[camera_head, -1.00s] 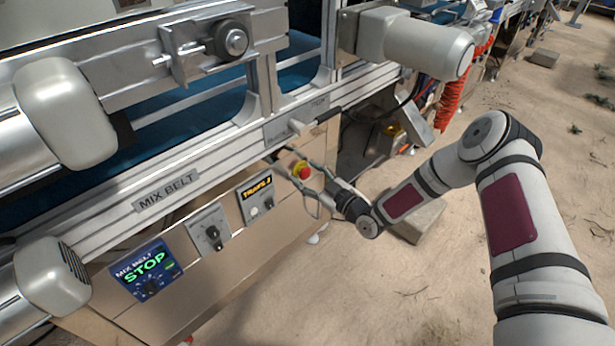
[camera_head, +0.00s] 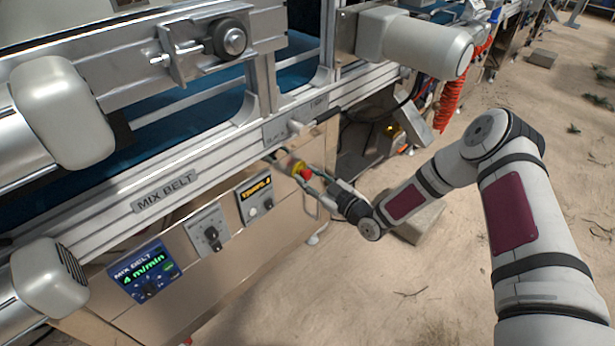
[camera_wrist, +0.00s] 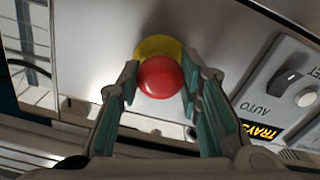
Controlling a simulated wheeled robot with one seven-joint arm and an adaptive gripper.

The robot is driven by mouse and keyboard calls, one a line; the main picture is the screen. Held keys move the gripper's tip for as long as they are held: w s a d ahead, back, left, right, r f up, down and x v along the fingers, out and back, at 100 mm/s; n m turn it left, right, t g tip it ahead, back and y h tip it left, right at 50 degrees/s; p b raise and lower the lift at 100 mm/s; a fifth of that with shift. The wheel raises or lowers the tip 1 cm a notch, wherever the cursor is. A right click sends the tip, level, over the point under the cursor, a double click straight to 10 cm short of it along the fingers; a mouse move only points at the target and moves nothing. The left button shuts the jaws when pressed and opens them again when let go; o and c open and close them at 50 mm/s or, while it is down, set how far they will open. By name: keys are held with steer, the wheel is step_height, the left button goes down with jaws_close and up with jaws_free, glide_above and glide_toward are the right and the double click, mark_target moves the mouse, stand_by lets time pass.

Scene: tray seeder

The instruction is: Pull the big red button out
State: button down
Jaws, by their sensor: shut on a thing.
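The big red button (camera_head: 306,173) sits on a yellow base (camera_head: 294,165) on the machine's side panel. In the wrist view the red button (camera_wrist: 160,77) is round and stands between my two fingertips, with the yellow base (camera_wrist: 158,46) behind it. My gripper (camera_head: 308,172) reaches it from the right. In the wrist view my gripper (camera_wrist: 160,82) has one finger on each side of the button and is shut on it. The fingertips partly cover the button's sides.
Left of the button are a TRAYS switch panel (camera_head: 255,199), a rotary knob panel (camera_head: 209,229) and a MIX BELT display (camera_head: 147,271) reading 4 m/min. The machine's metal rail (camera_head: 200,168) runs above. Open sandy floor (camera_head: 300,290) lies in front.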

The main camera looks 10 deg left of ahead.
steer(key=c, duration=1.1)
jaws_free()
steer(key=shift+s+d, duration=0.1)
steer(key=shift+d, duration=0.1)
steer(key=v, duration=1.2)
